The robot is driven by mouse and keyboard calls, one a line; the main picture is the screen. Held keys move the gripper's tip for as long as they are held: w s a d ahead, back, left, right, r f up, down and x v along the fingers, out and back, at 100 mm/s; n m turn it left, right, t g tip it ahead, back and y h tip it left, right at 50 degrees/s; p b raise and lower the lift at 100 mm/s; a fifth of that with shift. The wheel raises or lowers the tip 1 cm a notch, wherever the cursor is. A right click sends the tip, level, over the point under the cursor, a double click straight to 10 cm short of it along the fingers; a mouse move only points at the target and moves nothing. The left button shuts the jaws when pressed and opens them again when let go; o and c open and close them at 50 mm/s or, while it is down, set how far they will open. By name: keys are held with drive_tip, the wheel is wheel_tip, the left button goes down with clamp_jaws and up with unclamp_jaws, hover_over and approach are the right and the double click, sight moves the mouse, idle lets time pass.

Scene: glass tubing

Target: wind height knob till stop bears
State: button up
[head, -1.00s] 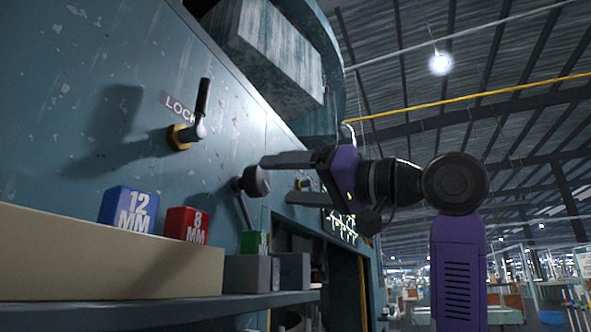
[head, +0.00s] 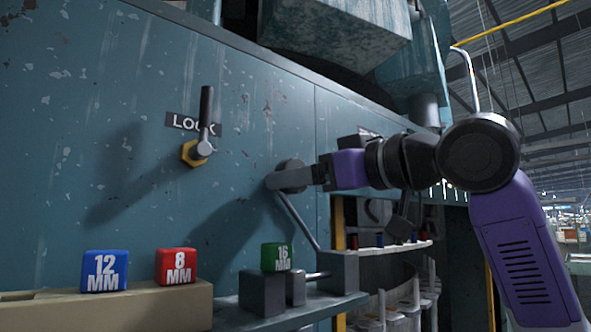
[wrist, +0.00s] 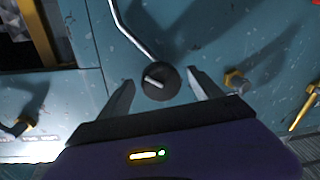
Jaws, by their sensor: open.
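The height knob, a dark round knob, shows on the teal machine panel in the head view (head: 291,164), partly hidden by my gripper. It also shows in the wrist view (wrist: 160,83), with a pale bar mark on its face. My gripper (head: 285,179) is at the knob; in the wrist view its open fingers (wrist: 163,78) stand either side of it, with a gap on both sides. I cannot tell how deep the fingers reach. A bent rod (head: 297,221) runs from near the knob to grey blocks (head: 262,292). A green 16 MM block (head: 276,257) sits there; contact with a stop cannot be made out.
A lever with a brass nut (head: 195,152) stands out from the panel by a LOCK label, left of the knob. Blue 12 MM (head: 105,271) and red 8 MM (head: 176,266) blocks sit on a tan ledge (head: 150,305). A shelved opening (head: 385,250) lies right.

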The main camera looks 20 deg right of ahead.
drive_tip(key=shift+x, duration=1.15)
drive_tip(key=c, duration=1.4)
drive_tip(key=shift+o, duration=0.2)
drive_tip(key=shift+m, duration=0.3)
drive_tip(key=m, duration=0.2)
drive_tip(key=shift+a+m, duration=0.15)
drive_tip(key=shift+m, duration=0.25)
drive_tip(key=shift+m+t, duration=0.3)
drive_tip(key=shift+m, duration=2)
